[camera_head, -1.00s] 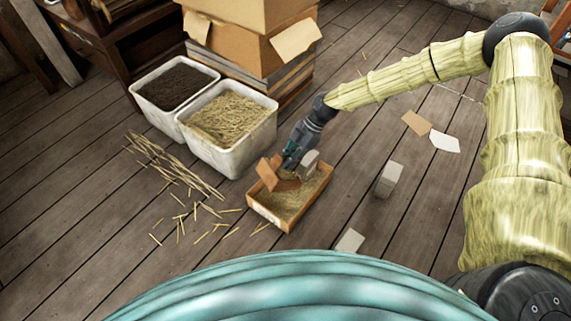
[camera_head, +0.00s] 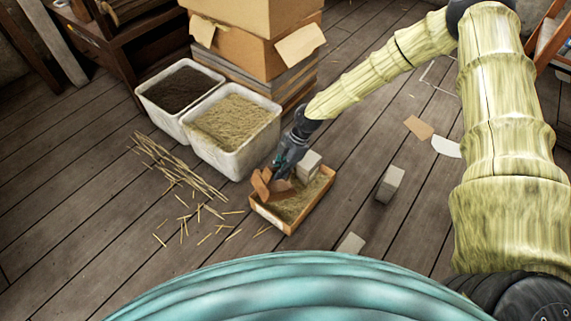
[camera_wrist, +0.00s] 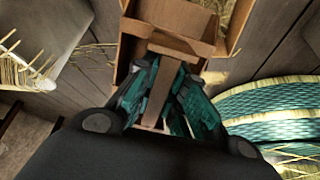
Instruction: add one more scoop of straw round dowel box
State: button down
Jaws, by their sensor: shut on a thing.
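My gripper (camera_head: 284,160) is shut on the handle of a brown wooden scoop (camera_head: 263,186). The scoop also shows in the wrist view (camera_wrist: 180,18), its handle between the teal fingers (camera_wrist: 164,85). The scoop is over the left end of a shallow wooden box (camera_head: 272,222). I cannot tell whether it touches the box or holds straw. The box has straw (camera_head: 297,207) in it, and a pale grey block (camera_head: 310,163) stands at its far side. I cannot make out a dowel. A white bin (camera_head: 231,168) behind the box is full of straw (camera_head: 230,120).
A second white bin (camera_head: 160,118) with dark soil stands left of the straw bin, and stacked cardboard boxes (camera_head: 255,52) stand behind. Loose straw stalks (camera_head: 175,165) lie on the floor at left. Another pale block (camera_head: 390,184) stands right of the box.

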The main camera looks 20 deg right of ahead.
aim_at(274, 169)
jog(key=shift+s+a+r+h+p, duration=0.15)
jog(key=shift+a+r+h+p, duration=0.35)
jog(key=shift+h+p, duration=0.4)
jog(key=shift+d+r+t+h+p, duration=0.35)
jog(key=shift+r+h+p, duration=0.2)
jog(key=shift+p, duration=0.4)
jog(key=shift+a+b, duration=0.25)
jog(key=shift+b, duration=0.05)
jog(key=shift+a+r+h, duration=0.1)
jog(key=shift+r+h, duration=0.1)
jog(key=shift+h, duration=0.05)
jog(key=shift+a+r+t+h+b, duration=0.25)
jog(key=shift+a+r+h+b, duration=0.3)
jog(key=shift+b, duration=0.5)
jog(key=shift+s+r+h+b, duration=0.1)
jog(key=shift+r+h+b, duration=0.25)
jog(key=shift+r+b, duration=0.1)
jog(key=shift+r, duration=0.1)
